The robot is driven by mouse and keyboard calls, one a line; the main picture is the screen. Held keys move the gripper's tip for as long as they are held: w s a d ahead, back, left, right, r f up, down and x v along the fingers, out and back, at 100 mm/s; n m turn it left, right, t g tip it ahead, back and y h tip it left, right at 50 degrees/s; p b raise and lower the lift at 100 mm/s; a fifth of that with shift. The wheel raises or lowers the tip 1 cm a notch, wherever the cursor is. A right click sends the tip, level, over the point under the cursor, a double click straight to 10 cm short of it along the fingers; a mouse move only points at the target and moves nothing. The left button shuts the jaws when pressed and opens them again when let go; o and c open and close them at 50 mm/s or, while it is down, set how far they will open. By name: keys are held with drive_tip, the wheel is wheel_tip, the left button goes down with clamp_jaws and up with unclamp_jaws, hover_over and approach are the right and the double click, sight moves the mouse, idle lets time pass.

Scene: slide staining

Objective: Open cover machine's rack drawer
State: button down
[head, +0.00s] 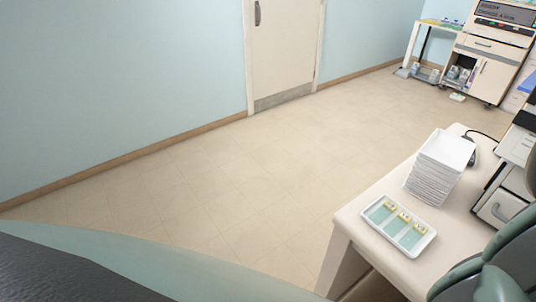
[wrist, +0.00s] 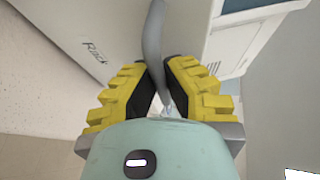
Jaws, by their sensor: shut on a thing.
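In the wrist view, my gripper (wrist: 159,68) has its yellow, dark-padded fingers shut on a curved grey handle (wrist: 153,35). The handle is on a pale front marked "Rack", the rack drawer (wrist: 70,25). How far the drawer stands out cannot be told. The cover machine (head: 516,147) is at the right edge of the head view, partly cut off, with a dark handle on its pale front (head: 500,207). My green arm hides part of it, and my gripper does not show in that view.
A white table (head: 350,222) holds a tray of slides (head: 408,247) and a stack of white trays (head: 434,180) left of the machine. A cabinet with equipment (head: 484,45) stands at the far right. Open floor (head: 240,185) lies left of the table, before a closed door (head: 285,45).

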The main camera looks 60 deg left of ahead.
drive_tip(key=c, duration=1)
unclamp_jaws()
drive_tip(key=shift+d, duration=0.1)
drive_tip(key=shift+s, duration=0.1)
drive_tip(key=shift+v, duration=3.7)
